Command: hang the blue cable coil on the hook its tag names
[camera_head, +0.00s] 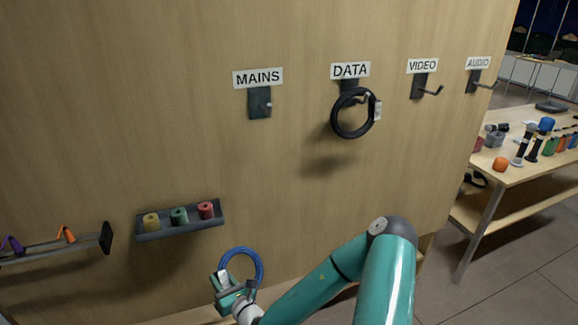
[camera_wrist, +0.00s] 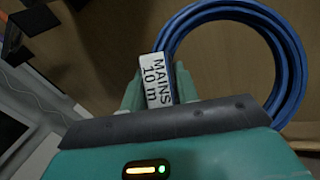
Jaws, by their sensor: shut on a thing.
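The blue cable coil (camera_head: 243,263) is held upright by my gripper (camera_head: 231,292), low in front of the wooden wall. In the wrist view the coil (camera_wrist: 291,60) rises to the right of the jaws. Its white tag (camera_wrist: 159,82) sits between the fingers (camera_wrist: 159,92) and reads "MAINS 10 m". The MAINS hook (camera_head: 262,104) is bare, on a dark plate under the MAINS label (camera_head: 258,77), above the coil. The DATA hook (camera_head: 350,90) carries a black coil (camera_head: 336,125) with a pale tag. The VIDEO hook (camera_head: 424,89) and the AUDIO hook (camera_head: 477,83) are bare.
A wall rack (camera_head: 180,231) with several coloured rolls is left of and above my gripper. Another rack (camera_head: 50,249) with purple and orange items is at far left. A wooden table (camera_head: 520,173) with assorted gear stands at right. The wall below the MAINS hook is clear.

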